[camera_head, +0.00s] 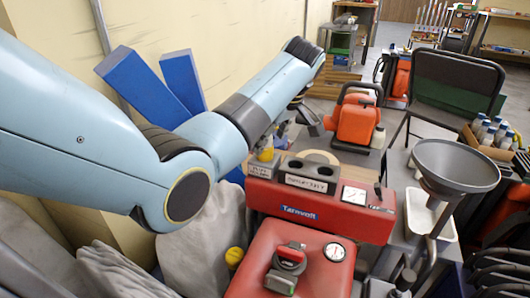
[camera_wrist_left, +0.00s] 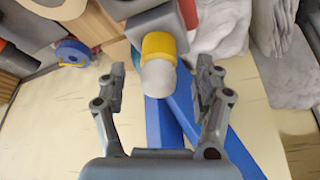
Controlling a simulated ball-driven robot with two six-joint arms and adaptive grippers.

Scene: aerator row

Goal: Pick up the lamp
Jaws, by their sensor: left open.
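What looks like the lamp, a small yellow-collared piece with a pale rounded end (camera_wrist_left: 158,48), shows in the left wrist view, beyond and between my fingertips. In the head view a small yellow piece (camera_head: 265,154), probably the same one, is at the back left of the red Tarmvolt unit (camera_head: 320,211), partly hidden by my arm. My left gripper (camera_wrist_left: 160,78) is open and empty, its fingers spread on either side of the lamp's line, apart from it. It also shows small in the head view (camera_head: 303,117), above and behind the red unit. My right gripper is not in view.
A red case with a gauge (camera_head: 318,250) stands in front of the red unit. A grey funnel (camera_head: 455,165) stands at the right, an orange machine (camera_head: 356,118) behind. Blue boards (camera_head: 150,88) lean by the wall at left. Grey sacks (camera_head: 205,243) lie below my arm.

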